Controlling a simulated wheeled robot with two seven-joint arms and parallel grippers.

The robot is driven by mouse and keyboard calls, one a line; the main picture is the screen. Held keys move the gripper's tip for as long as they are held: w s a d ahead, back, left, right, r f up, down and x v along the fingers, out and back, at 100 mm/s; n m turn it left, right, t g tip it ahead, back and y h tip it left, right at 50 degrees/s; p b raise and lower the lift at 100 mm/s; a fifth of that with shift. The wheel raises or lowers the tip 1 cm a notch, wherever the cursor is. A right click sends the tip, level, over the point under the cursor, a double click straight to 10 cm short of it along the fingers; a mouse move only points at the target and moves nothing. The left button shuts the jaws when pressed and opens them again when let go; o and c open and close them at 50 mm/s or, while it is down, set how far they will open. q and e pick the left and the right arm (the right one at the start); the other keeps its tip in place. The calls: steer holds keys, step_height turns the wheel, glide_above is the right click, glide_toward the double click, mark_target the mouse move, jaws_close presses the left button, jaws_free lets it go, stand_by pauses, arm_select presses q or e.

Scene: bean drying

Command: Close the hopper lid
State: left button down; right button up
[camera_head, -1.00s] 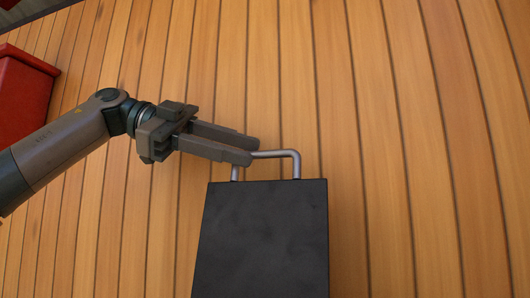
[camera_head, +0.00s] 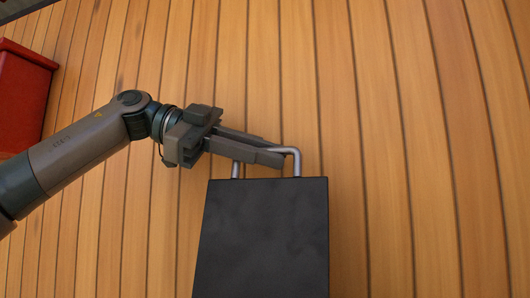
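The dark, flat hopper lid (camera_head: 262,240) fills the lower middle of the head view. A grey metal U-shaped handle (camera_head: 297,165) stands at its upper edge. My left gripper (camera_head: 282,155) comes in from the left and lies across the handle, with its fingertips close to the handle's right bend. Its two fingers appear parted by a narrow gap. They hide much of the handle's crossbar, and firm contact cannot be made out. The hopper body under the lid is not clearly seen. My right gripper is not in view.
A red box-like object (camera_head: 22,95) stands at the left edge. A surface of wooden planks (camera_head: 430,150) fills the background. The room to the right of the lid is clear. A dark edge crosses the top left corner.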

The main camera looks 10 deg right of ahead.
arm_select(q)
steer(key=shift+s+a+b, duration=0.2)
steer(key=shift+s+b, duration=0.35)
steer(key=shift+b, duration=0.25)
steer(key=s+a+m+t+h+b, duration=0.1)
steer(key=s+a+m+b, duration=0.1)
steer(key=s+b, duration=0.4)
steer(key=s+a+m+h+b, duration=0.1)
steer(key=s+a+m+b, duration=0.2)
steer(key=s+b, duration=0.4)
steer(key=shift+a+f+t+b, duration=0.25)
steer(key=shift+f+t+b, duration=0.15)
steer(key=shift+f, duration=0.05)
steer(key=shift+s+m, duration=0.1)
steer(key=shift+m, duration=0.2)
steer(key=c, duration=1.8)
jaws_free()
steer(key=shift+h, duration=0.3)
